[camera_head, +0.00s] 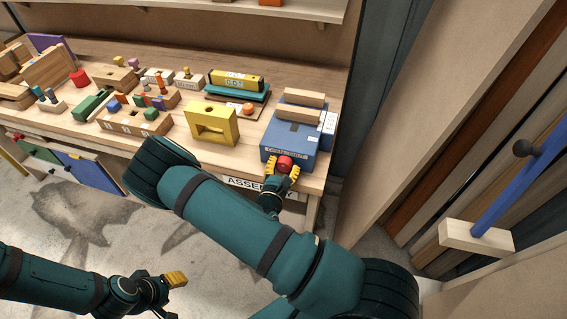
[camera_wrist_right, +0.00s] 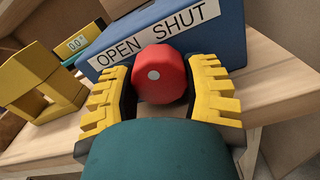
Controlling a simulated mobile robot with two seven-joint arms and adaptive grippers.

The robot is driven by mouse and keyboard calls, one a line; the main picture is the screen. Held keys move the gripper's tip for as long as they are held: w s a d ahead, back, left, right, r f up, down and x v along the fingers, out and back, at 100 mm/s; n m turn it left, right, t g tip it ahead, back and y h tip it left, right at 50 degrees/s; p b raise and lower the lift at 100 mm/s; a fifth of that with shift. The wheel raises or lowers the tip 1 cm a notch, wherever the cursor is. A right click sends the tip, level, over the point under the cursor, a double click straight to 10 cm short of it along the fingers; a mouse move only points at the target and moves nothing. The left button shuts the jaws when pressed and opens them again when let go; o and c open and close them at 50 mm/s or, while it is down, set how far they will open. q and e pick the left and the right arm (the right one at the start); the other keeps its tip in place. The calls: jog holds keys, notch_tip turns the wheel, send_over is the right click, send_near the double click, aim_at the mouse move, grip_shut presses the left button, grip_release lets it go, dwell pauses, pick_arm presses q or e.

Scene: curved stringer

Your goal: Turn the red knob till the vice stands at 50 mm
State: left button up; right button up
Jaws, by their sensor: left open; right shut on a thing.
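The blue vice (camera_head: 288,137) stands at the right end of the workbench, with two wooden jaw blocks (camera_head: 303,98) on top. The red knob (camera_head: 285,163) is on its front face; in the right wrist view the knob (camera_wrist_right: 159,74) sits below a label reading OPEN SHUT (camera_wrist_right: 157,35). My right gripper (camera_head: 284,170) is shut on the knob, its yellow fingers (camera_wrist_right: 160,92) on either side. My left gripper (camera_head: 168,284) is open and empty, low over the floor, away from the bench. A white plate (camera_head: 329,123) on the vice's right side is too small to read.
A yellow frame-shaped block (camera_head: 212,123) stands left of the vice. Several wooden and coloured pieces fill the bench's left part. A blue post on a wooden block (camera_head: 476,238) is at right.

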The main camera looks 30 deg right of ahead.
jog(key=shift+m, duration=0.7)
jog(key=o, duration=1.2)
jog(key=shift+a, duration=0.1)
jog(key=v, duration=1.2)
